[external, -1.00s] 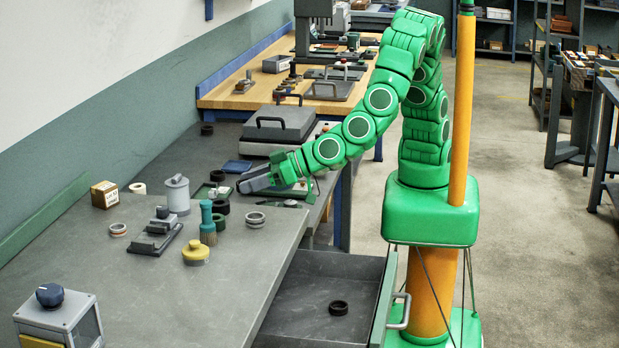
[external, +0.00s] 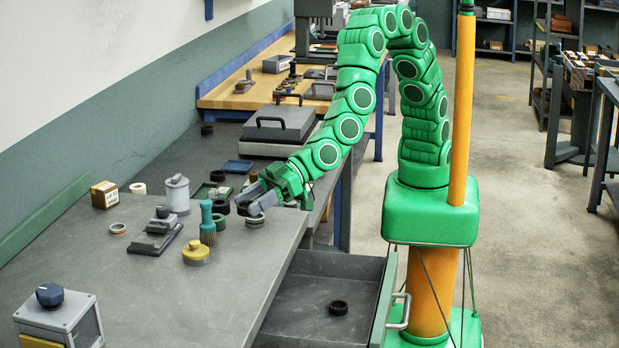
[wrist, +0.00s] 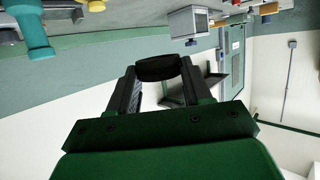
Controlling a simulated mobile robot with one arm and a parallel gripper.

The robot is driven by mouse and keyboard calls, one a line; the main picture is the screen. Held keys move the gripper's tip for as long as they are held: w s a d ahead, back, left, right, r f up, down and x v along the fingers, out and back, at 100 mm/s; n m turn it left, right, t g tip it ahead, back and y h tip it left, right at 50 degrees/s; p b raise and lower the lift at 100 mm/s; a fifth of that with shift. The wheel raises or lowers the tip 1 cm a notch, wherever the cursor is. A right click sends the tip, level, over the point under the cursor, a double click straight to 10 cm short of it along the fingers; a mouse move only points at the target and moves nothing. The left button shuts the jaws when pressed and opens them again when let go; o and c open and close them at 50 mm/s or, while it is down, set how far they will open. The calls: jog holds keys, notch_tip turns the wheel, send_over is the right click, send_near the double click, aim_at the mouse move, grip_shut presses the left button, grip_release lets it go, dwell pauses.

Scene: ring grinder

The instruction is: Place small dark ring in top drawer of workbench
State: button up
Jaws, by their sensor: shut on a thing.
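My gripper (external: 250,201) is above the workbench top, next to a stack of grey rings (external: 255,219). In the wrist view, my gripper (wrist: 158,80) is shut on a small dark ring (wrist: 158,67) between its fingertips. In the external view the held ring (external: 243,210) is partly hidden by the fingers. The top drawer (external: 301,318) of the workbench is open at the lower right of my gripper. Another dark ring (external: 338,308) lies on its floor. Another dark ring (external: 221,206) is on the bench left of my gripper.
A green ring (external: 218,221), a teal-handled brush (external: 207,222), a yellow-topped pot (external: 196,252), a grey canister (external: 177,194) and a cardboard box (external: 104,195) stand on the bench. A grey lidded case (external: 278,130) is behind.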

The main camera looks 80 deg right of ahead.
jog(key=s+a+n+g+y, duration=0.2)
jog(key=s+n+g+y, duration=0.15)
jog(key=s+g, duration=0.2)
jog(key=r+n+g, duration=0.1)
jog(key=n+g, duration=0.4)
jog(key=n, duration=0.1)
send_over(313, 324)
notch_tip(313, 324, down, 22)
jog(key=shift+d+f, duration=0.1)
jog(key=shift+f, duration=0.15)
dwell(0.9)
jog(key=shift+f, duration=0.55)
jog(key=o, duration=1.1)
jog(key=shift+c, duration=0.2)
jog(key=shift+r, duration=0.1)
